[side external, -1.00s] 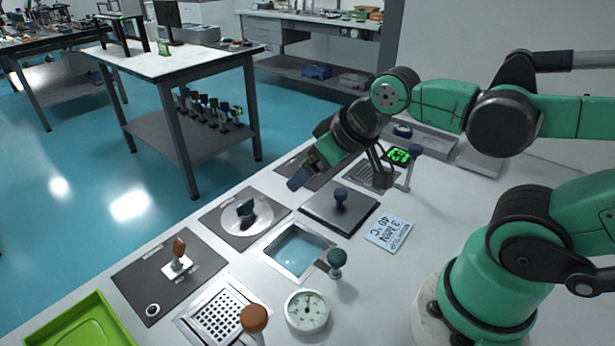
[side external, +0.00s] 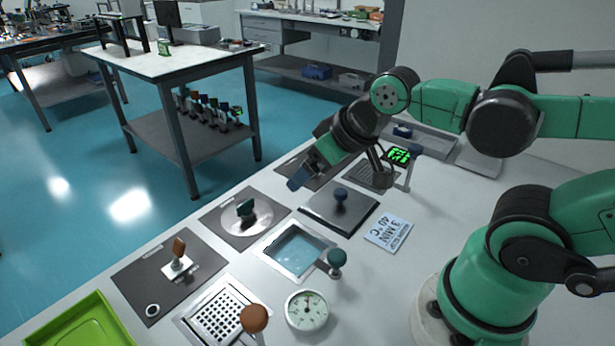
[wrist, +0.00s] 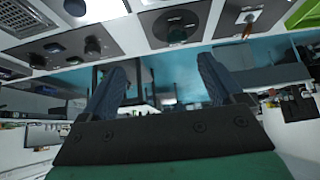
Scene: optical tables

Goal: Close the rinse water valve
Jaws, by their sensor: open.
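No valve is labelled as rinse water, so I cannot tell for sure which one it is. A teal round knob (side external: 337,257) stands on a short post beside a square basin of water (side external: 326,243). An orange knob (side external: 254,318) stands near a perforated drain plate (side external: 216,316), and a blue knob (side external: 415,150) tops a post at the back right. My gripper (side external: 298,181) hangs over the far edge of the bench, apart from all these knobs. In the wrist view its two blue fingers (wrist: 160,85) are spread, with nothing between them.
A round dial gauge (side external: 306,311) and a tilted-text card (side external: 389,232) lie on the bench. A green tray (side external: 75,327) is front left.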

